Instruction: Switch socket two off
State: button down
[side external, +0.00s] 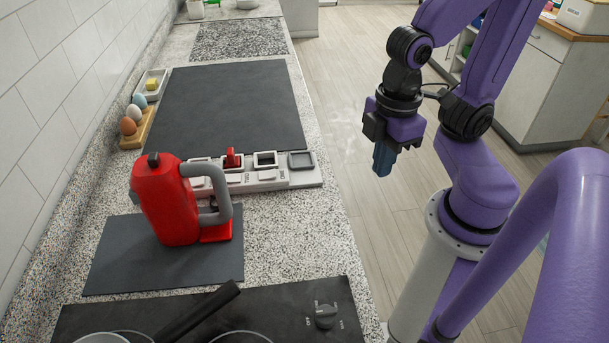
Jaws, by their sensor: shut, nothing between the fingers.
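A pale socket strip (302,178) lies across the counter behind the red kettle. It has a row of dark-framed square sockets, with small pale switches and labels in front of some. A red piece (231,158) stands up at one socket; I cannot tell if it is a plug or a lever. The labels are too small to read surely, so I cannot tell which socket is two or how its switch is set. The kettle hides part of the strip's left end. My gripper (382,162) is shut and empty, pointing down, right of the strip beyond the counter edge.
The red kettle (166,205) with a grey handle stands on a dark mat (115,265). A hob (290,312) with a knob and a dark-handled pan is in front. A dark board (235,105) lies behind the strip. An egg holder (137,130) is by the wall.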

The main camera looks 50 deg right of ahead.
jog(key=shift+s+d, duration=0.2)
jog(key=shift+s, duration=0.1)
notch_tip(320, 180, up, 4)
jog(key=f+n, duration=0.1)
jog(key=n, duration=1.4)
send_over(228, 176)
jog(key=s+d, duration=0.1)
jog(key=shift+d+r+t+y, duration=0.15)
jog(key=shift+r+t+y, duration=0.15)
jog(key=shift+t, duration=0.1)
jog(key=f, duration=0.9)
jog(key=w+a+f, duration=0.1)
jog(key=f, duration=0.4)
jog(key=shift+a, duration=0.1)
